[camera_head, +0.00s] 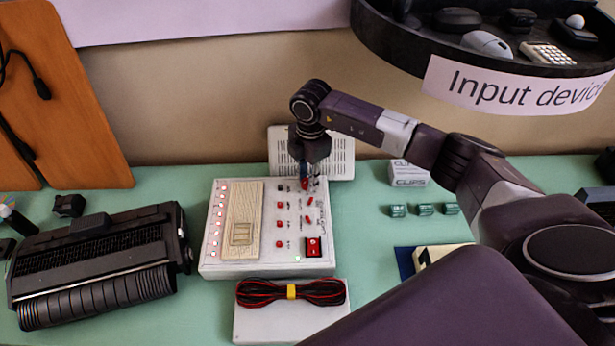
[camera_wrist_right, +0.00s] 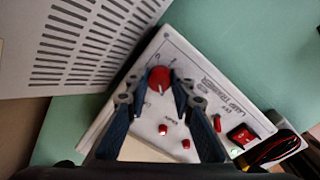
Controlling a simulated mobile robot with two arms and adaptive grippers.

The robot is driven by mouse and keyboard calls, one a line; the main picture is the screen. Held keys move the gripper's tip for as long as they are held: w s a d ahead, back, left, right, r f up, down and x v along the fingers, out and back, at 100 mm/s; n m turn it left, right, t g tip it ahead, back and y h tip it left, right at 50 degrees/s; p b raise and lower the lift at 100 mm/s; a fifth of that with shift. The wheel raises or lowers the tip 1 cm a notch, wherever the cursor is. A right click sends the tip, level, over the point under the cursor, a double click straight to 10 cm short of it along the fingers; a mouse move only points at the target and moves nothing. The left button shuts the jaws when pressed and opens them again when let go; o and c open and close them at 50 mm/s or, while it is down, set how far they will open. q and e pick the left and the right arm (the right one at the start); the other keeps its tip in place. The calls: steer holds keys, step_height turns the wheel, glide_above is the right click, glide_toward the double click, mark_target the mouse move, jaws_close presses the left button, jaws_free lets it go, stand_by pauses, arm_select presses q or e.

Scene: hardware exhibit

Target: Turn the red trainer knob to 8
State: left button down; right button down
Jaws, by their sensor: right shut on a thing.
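The white trainer box (camera_head: 211,268) stands on the green table, with small red knobs and switches on its right half. My right gripper (camera_head: 305,182) points down at the box's upper right. In the right wrist view, its two blue fingers (camera_wrist_right: 155,88) close on either side of the round red trainer knob (camera_wrist_right: 159,79). In the head view the knob (camera_head: 304,186) is mostly hidden by the fingers. The scale marks around it are too small and blurred to read, so its setting cannot be told. My left gripper is out of view.
A perforated pale panel (camera_head: 340,157) stands just behind the box. A red rocker switch (camera_head: 314,246) and smaller red knobs are near the gripper. A wire bundle (camera_head: 270,292) lies in front, a black ribbed device (camera_head: 95,262) left, and a clips box (camera_head: 409,172) right.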

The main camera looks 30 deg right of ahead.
steer(key=shift+m, duration=0.3)
steer(key=c, duration=1.7)
jaws_free()
steer(key=shift+o, duration=0.2)
step_height(320, 180, up, 12)
steer(key=shift+s, duration=0.3)
